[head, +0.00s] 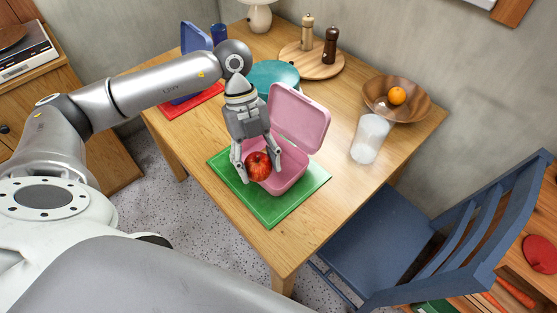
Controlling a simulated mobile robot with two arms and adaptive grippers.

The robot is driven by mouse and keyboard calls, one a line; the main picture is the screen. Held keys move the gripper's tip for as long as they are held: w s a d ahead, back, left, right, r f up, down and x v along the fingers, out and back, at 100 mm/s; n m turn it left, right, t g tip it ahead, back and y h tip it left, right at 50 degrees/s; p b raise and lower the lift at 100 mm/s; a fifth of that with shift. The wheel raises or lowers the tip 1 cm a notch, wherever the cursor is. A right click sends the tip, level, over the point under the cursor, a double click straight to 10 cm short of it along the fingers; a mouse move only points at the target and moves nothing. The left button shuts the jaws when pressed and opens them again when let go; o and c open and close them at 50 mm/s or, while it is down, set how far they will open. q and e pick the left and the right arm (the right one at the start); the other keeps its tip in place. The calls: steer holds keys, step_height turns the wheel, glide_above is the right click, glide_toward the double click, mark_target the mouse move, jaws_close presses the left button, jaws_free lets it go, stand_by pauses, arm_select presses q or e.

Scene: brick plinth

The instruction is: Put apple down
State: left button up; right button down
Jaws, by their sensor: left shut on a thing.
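My left gripper (257,165) points down and is shut on a red apple (259,167), with one finger on each side of it. The apple is at the near left side of an open pink lunch box (291,183), overlapping its front wall in the head view. I cannot tell whether the apple touches the box or hangs above it. The pink lid (300,118) stands open behind the gripper. The box is on a green mat (272,214) on the wooden table. My right gripper is not in view.
A glass of milk (369,139) and a wooden bowl (418,108) with an orange (397,96) stand to the right. Two mills stand on a round board (312,66). A blue chair (420,235) is at the table's right side.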

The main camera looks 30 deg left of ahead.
arm_select(q)
steer(key=w+f, duration=0.4)
steer(key=w+d+f, duration=0.1)
steer(key=w+f, duration=0.1)
steer(key=w, duration=0.1)
steer(key=shift+w+p, duration=0.1)
steer(key=shift+p, duration=0.3)
steer(key=shift+w+f, duration=0.6)
steer(key=shift+f, duration=1.7)
steer(key=o, duration=1.1)
steer(key=shift+f, duration=0.1)
steer(key=shift+o, duration=0.2)
steer(key=b+v, duration=0.1)
steer(key=v, duration=1.1)
steer(key=shift+b, duration=0.35)
steer(key=shift+w, duration=0.1)
